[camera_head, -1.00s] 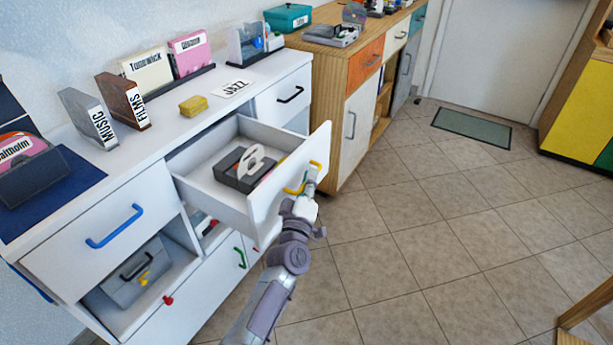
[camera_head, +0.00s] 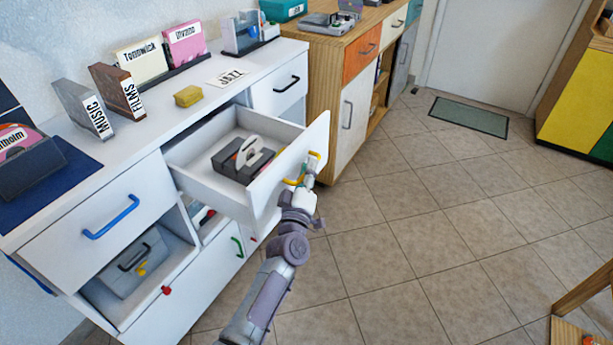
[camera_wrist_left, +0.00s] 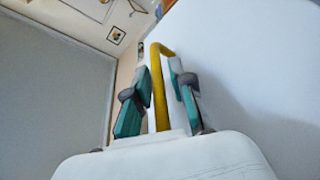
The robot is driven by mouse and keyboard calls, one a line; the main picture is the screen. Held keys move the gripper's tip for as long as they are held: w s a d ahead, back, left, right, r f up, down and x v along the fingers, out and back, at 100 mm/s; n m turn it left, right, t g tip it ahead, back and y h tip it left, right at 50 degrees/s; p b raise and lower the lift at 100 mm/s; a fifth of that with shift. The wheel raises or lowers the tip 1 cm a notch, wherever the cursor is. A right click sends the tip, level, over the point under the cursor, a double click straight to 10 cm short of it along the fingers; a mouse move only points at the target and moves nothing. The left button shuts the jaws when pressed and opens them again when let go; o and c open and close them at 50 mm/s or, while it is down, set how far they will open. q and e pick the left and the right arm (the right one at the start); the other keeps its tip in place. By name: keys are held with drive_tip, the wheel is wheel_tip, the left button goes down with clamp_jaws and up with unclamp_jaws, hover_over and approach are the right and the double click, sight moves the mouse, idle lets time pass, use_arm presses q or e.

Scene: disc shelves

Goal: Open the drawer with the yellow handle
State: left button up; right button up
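The drawer with the yellow handle is pulled well out of the white cabinet in the head view; its white front (camera_head: 268,190) faces right. The yellow handle (camera_head: 317,156) is on that front and also shows in the left wrist view (camera_wrist_left: 159,85). My left gripper (camera_head: 309,168) is at the handle. In the wrist view its two teal fingers (camera_wrist_left: 160,70) are on both sides of the handle bar, close against it, one between bar and drawer front. A dark grey organizer (camera_head: 228,160) with a white grip lies in the drawer. My right gripper is not in view.
Other drawers with a blue handle (camera_head: 111,218) and a black handle (camera_head: 286,84) are closed. A wooden cabinet (camera_head: 335,85) stands beyond the open drawer. The tiled floor (camera_head: 420,230) to the right is clear.

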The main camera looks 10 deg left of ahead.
use_arm(q)
drive_tip(key=v, duration=1.2)
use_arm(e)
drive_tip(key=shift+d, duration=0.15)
use_arm(q)
drive_tip(key=shift+d, duration=0.1)
